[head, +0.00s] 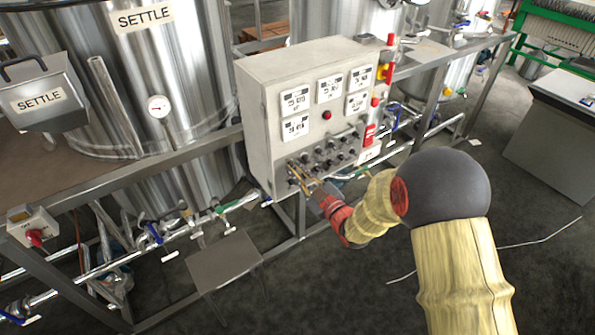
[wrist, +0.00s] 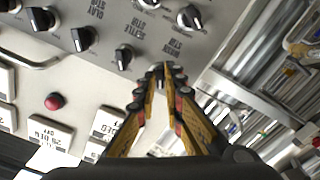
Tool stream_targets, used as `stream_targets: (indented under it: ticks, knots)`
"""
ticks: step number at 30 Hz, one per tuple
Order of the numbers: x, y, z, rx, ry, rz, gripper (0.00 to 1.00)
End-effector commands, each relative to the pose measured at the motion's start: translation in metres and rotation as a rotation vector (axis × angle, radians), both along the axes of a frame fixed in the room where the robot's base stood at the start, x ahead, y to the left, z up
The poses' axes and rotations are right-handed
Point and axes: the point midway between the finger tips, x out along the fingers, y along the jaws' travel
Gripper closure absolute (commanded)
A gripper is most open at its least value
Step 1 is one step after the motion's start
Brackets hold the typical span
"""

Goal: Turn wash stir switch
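The grey control cabinet (head: 258,128) carries rows of black rotary switches (head: 335,152) on its lower front. In the wrist view the panel appears rotated. One switch (wrist: 123,58) has a label reading SETTLE STIR; another (wrist: 189,17) sits further up and right, its label hard to read. I cannot make out a wash stir label. My gripper (head: 291,174) reaches the lower left of the switch rows. In the wrist view its fingertips (wrist: 160,74) lie close together, with a small dark knob seemingly between them. Whether they touch it is hidden.
A red button (wrist: 53,101) and several white display modules (head: 330,88) are above the switches. Red and yellow fittings (head: 385,72) run down the cabinet's right side. Steel tanks (head: 182,60) stand behind. A frame rail and pipes (head: 215,213) pass below left.

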Motion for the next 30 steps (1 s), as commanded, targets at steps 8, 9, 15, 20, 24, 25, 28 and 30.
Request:
stream_targets:
  ticks: [8,9,15,20,24,25,28,30]
  knots:
    - [-0.0001,0.0,-0.0001,0.0,0.0,0.0,1.0]
    - [-0.0001,0.0,-0.0001,0.0,0.0,0.0,1.0]
    - [-0.0002,0.0,-0.0002,0.001,0.001,0.0,1.0]
    - [-0.0002,0.0001,-0.0003,0.013,0.009,0.001,1.0]
    - [-0.0002,0.0001,-0.0005,0.051,0.035,0.001,1.0]
    - [-0.0001,0.0002,-0.0005,0.064,0.044,0.001,1.0]
    - [0.0,0.0002,-0.0005,0.115,0.078,0.001,1.0]
    - [0.0,0.0002,-0.0005,0.159,0.108,0.001,1.0]
